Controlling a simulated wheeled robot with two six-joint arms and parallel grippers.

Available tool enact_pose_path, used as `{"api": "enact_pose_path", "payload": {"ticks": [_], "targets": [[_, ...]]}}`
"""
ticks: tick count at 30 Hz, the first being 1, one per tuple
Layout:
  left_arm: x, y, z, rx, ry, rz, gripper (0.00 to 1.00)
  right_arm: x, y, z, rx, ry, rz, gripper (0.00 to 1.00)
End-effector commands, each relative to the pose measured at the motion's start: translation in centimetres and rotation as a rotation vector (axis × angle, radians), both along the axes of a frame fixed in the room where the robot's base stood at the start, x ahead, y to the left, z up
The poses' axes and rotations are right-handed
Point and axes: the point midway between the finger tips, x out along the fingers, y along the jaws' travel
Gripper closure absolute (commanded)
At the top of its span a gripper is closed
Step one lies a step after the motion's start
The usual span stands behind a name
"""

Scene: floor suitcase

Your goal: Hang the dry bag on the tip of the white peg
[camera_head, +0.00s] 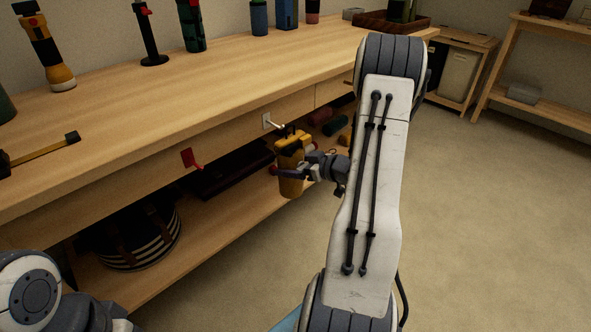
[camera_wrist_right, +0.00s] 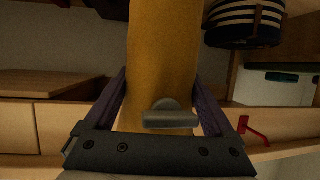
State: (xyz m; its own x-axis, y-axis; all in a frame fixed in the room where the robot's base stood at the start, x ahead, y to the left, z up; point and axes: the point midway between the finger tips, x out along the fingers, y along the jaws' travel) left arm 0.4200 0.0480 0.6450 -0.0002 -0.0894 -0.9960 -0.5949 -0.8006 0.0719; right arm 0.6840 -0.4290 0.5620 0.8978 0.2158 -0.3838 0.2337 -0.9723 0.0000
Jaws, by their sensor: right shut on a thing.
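The yellow dry bag (camera_head: 291,160) hangs upright at the front of the workbench, with a dark top and handle. My right gripper (camera_head: 290,172) is shut on it; in the right wrist view the bag (camera_wrist_right: 162,60) stands between the two purple fingers (camera_wrist_right: 160,105). The white peg (camera_head: 268,122) sticks out of the bench's front edge, just above and beside the bag's top. I cannot tell whether the handle touches the peg. My left arm shows at the bottom left, but its gripper is not in view.
A red hook (camera_head: 191,159) sits on the bench front left of the white peg. The floor (camera_head: 480,210) at right is clear.

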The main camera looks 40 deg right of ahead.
Motion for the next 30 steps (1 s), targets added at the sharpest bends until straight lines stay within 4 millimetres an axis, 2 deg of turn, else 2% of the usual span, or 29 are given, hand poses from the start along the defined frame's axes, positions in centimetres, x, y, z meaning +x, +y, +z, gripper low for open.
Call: {"api": "enact_pose_path", "payload": {"ticks": [18, 30], "targets": [[0.0, 0.0, -1.7, 0.0, 0.0, 0.0, 0.5, 3.8, 0.2, -0.3, -0.001, -0.003, -0.001, 0.91], [0.0, 0.0, -1.2, 0.0, 0.0, 0.0, 0.5, 4.8, 0.3, -1.4, 0.0, -0.003, -0.001, 0.91]]}}
